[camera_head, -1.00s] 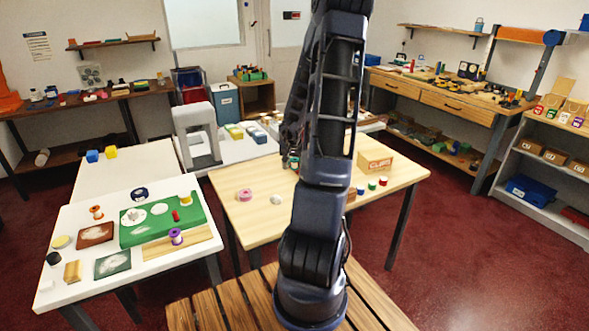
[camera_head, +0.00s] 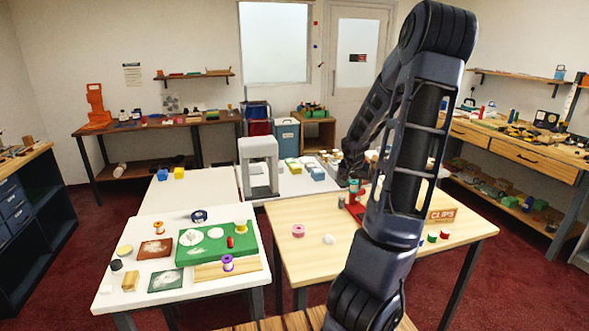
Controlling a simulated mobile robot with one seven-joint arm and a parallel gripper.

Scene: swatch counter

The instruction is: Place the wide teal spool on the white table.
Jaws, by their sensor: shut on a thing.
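My gripper (camera_head: 353,180) hangs over the far part of the light wooden table, partly lost behind my forearm. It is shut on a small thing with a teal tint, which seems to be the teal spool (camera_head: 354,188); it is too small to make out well. The white table (camera_head: 110,290) stands at the front left, away from my gripper. On it lie a green mat (camera_head: 205,257) with white discs, a purple spool (camera_head: 227,263) on a wooden board, an orange spool (camera_head: 158,228) and a dark blue spool (camera_head: 199,216).
The wooden table (camera_head: 300,262) holds a pink spool (camera_head: 298,230), a white thing (camera_head: 329,239), a red thing (camera_head: 357,208) and a CLIPS box (camera_head: 441,215). A grey arch (camera_head: 259,168) stands behind. The white table's front left holds several small things; bare patches lie between them.

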